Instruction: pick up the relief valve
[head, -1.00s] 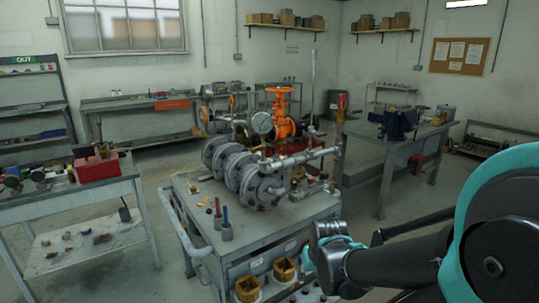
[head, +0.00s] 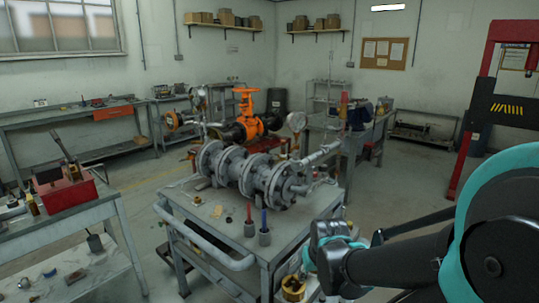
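I cannot tell for sure which part is the relief valve. A slim upright fitting with a red top (head: 344,105) stands at the right end of the pipe assembly and may be it; its lower part is small and unclear. The grey flanged pipe assembly (head: 250,172) lies on the grey cart, with an orange gate valve (head: 248,112) with a handwheel behind it. My arm reaches in from the right, and its visible end is in front of the cart's right side. My gripper's fingers do not show.
The cart (head: 215,218) has a rail on its left side and holds two small cups with red and blue tools (head: 257,236). A bench with a red toolbox (head: 65,190) stands left. A red press frame (head: 480,110) stands right. Open floor lies between cart and left bench.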

